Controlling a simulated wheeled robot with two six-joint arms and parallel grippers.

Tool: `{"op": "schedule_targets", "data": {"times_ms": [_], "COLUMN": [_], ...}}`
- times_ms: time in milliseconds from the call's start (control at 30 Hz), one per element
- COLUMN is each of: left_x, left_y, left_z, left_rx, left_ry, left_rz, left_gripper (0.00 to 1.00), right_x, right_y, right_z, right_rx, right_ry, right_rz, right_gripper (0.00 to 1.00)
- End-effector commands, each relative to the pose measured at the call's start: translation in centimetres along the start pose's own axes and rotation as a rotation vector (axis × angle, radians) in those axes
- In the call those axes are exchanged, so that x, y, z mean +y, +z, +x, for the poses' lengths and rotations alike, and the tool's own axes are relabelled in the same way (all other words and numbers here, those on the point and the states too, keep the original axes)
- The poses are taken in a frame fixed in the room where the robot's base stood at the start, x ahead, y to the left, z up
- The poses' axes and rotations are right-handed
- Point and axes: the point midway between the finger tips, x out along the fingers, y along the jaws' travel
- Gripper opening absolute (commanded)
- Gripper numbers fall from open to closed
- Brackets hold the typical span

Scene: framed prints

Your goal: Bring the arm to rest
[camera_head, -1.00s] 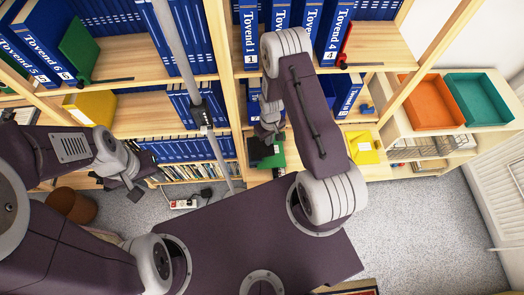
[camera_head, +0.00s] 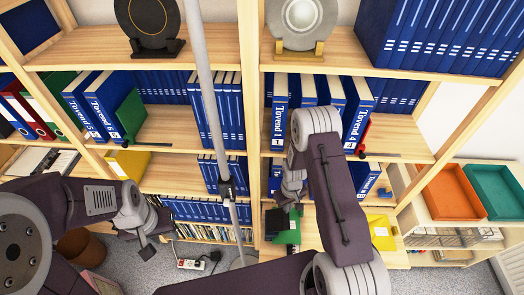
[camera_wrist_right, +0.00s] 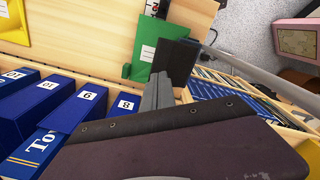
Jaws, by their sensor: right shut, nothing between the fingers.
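My right gripper (camera_head: 287,197) hangs below its folded wrist in front of the shelves in the head view, partly behind my own arm link. In the right wrist view its grey fingers (camera_wrist_right: 158,95) are together, with nothing between them. Their tips appear close to a green binder (camera_wrist_right: 150,57) and a black panel (camera_wrist_right: 178,62); I cannot tell whether they touch. My left gripper (camera_head: 142,236) is at lower left in the head view, its dark finger pads apart and empty, in front of the low shelf.
Wooden shelves hold blue binders (camera_head: 102,105), a black disc (camera_head: 150,18) and a grey disc (camera_head: 300,14). A yellow box (camera_head: 128,163) sits at left. Orange (camera_head: 454,192) and teal (camera_head: 497,187) trays stand at right. A grey pole (camera_head: 205,90) crosses the view. A power strip (camera_head: 192,264) lies on the floor.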

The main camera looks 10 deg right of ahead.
Motion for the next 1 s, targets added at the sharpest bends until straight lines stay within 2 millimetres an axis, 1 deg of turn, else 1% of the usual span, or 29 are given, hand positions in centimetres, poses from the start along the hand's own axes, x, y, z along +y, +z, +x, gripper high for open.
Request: {"op": "schedule_targets", "data": {"times_ms": [100, 167, 200, 233, 267, 300, 367, 400, 467, 500, 533, 567, 600, 667, 700, 733, 800, 900, 1000], "left_x": [0.0, 0.0, 0.0, 0.0, -0.1, -0.1, -0.1, -0.1, -0.2, -0.2, -0.2, -0.2, -0.2, -0.2, -0.2, -0.3, -0.2, -0.2, -0.2], "left_y": [0.0, 0.1, 0.1, 0.2, 0.3, 0.4, 0.6, 0.8, 0.9, 1.0, 1.1, 1.2, 1.2, 1.3, 1.4, 1.4, 1.3, 1.3, 1.3], "left_z": [0.0, 0.7, 1.6, 2.2, 3.1, 4.2, 6.1, 7.3, 8.9, 9.9, 10.6, 11.2, 12.0, 12.7, 13.0, 13.1, 12.5, 12.4, 12.4], "left_rx": [0.000, 0.000, 0.000, 0.000, 0.000, 0.000, 0.000, 0.000, -0.001, -0.001, 0.000, 0.000, 0.000, 0.000, 0.000, 0.000, 0.000, 0.000, 0.000], "left_ry": [0.000, 0.000, 0.000, 0.000, 0.000, 0.000, 0.000, 0.000, 0.000, 0.000, 0.000, 0.000, 0.000, 0.000, 0.000, 0.000, 0.000, 0.000, 0.000], "left_rz": [0.000, 0.000, 0.000, 0.000, 0.000, 0.000, 0.000, 0.000, 0.000, 0.000, 0.000, 0.000, 0.000, 0.000, 0.000, 0.000, 0.000, 0.000, 0.000], "left_gripper": [0.36, 0.36, 0.36, 0.36, 0.36, 0.36, 0.36, 0.36, 0.36, 0.36, 0.36, 0.36, 0.36, 0.36, 0.36, 0.36, 0.36, 0.36, 0.36], "right_x": [0.0, -0.1, 0.0, 0.2, 0.4, 0.5, 0.2, -0.1, -0.8, -1.4, -1.9, -2.4, -3.0, -3.9, -4.4, -4.8, -5.4, -5.9, -6.1], "right_y": [0.0, -0.1, -1.1, -2.2, -3.5, -4.9, -6.4, -6.7, -6.2, -5.4, -4.6, -3.6, -2.1, 0.5, 2.4, 3.9, 6.8, 9.2, 9.9], "right_z": [0.0, 0.6, 0.7, 0.3, -0.4, -1.5, -3.7, -5.3, -7.3, -8.5, -9.2, -9.8, -10.5, -11.0, -11.1, -11.1, -11.1, -10.1, -10.0], "right_rx": [0.000, 0.003, 0.027, 0.056, 0.092, 0.140, 0.211, 0.247, 0.286, 0.304, 0.314, 0.318, 0.322, 0.310, 0.292, 0.272, 0.208, 0.131, 0.101], "right_ry": [0.000, 0.001, 0.008, 0.017, 0.028, 0.042, 0.061, 0.069, 0.074, 0.074, 0.072, 0.068, 0.062, 0.049, 0.039, 0.031, 0.014, -0.001, -0.007], "right_rz": [0.000, -0.003, -0.008, -0.013, -0.019, -0.027, -0.041, -0.046, -0.044, -0.034, -0.024, -0.011, 0.007, 0.041, 0.068, 0.091, 0.141, 0.190, 0.237], "right_gripper": [0.00, 0.00, 0.00, 0.00, 0.00, 0.00, 0.00, 0.00, 0.00, 0.00, 0.00, 0.00, 0.00, 0.00, 0.00, 0.00, 0.00, 0.00, 0.00]}}
